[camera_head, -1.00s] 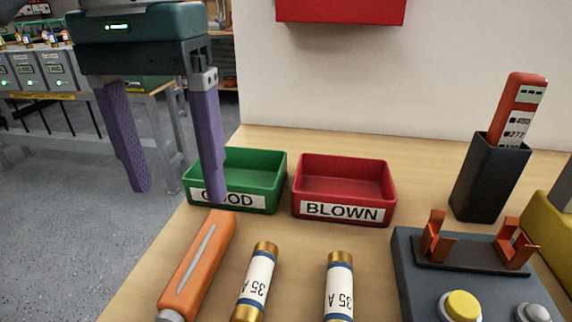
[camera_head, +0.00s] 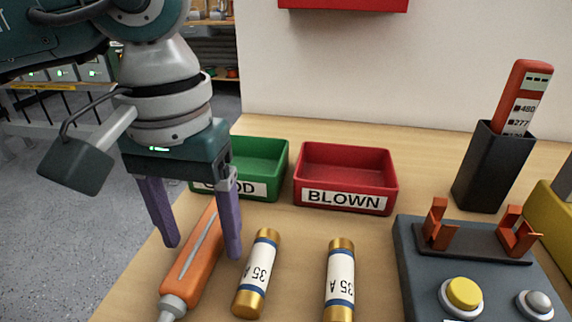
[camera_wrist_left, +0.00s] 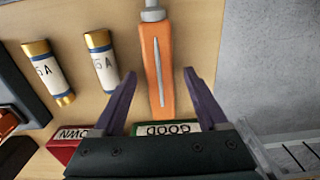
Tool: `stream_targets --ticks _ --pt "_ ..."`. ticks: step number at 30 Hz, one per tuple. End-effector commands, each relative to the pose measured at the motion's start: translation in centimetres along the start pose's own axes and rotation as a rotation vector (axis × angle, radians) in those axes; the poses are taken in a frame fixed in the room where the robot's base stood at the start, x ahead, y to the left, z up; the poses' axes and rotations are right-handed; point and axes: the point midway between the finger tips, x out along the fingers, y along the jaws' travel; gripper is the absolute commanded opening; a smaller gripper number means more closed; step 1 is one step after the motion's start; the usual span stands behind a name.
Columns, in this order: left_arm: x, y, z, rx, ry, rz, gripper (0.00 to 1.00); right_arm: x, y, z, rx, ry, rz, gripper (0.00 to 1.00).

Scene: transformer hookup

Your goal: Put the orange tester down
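The orange tester (camera_head: 192,268), an orange body with a grey strip and grey tip, lies on the table at the front left. It also shows in the left wrist view (camera_wrist_left: 161,45). My left gripper (camera_head: 202,248) is open and points down over it, one purple finger on each side. The wrist view shows gaps between the fingers and the tester. The left gripper partly covers the tester's far end in the head view. My right gripper is not in view.
Two 35 A fuses (camera_head: 258,273) (camera_head: 340,280) lie right of the tester. Behind are a green GOOD bin (camera_head: 262,160) and a red BLOWN bin (camera_head: 345,160). A black holder (camera_head: 487,170) with a red meter (camera_head: 522,95) and a grey fuse-clip box (camera_head: 408,262) stand right.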

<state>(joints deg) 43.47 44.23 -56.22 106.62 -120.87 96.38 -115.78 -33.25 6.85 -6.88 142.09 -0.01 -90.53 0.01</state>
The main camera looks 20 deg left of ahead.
Motion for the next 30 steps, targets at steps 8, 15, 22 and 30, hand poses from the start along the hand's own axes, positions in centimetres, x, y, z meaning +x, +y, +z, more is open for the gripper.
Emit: stream_targets --ticks 8,15,22,30 --pt "-0.04 0.00 -0.01 0.000 0.000 0.000 0.43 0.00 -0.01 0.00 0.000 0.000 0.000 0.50" --pt "-0.05 -0.01 -0.01 -0.001 0.000 0.000 0.16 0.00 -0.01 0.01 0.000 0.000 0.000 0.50" --pt "-0.06 -0.01 -0.01 -0.001 0.000 0.000 0.00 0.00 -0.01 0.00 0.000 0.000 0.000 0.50" --pt "-0.08 0.00 -0.03 -0.001 0.001 0.001 0.00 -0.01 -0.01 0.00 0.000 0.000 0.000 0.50"
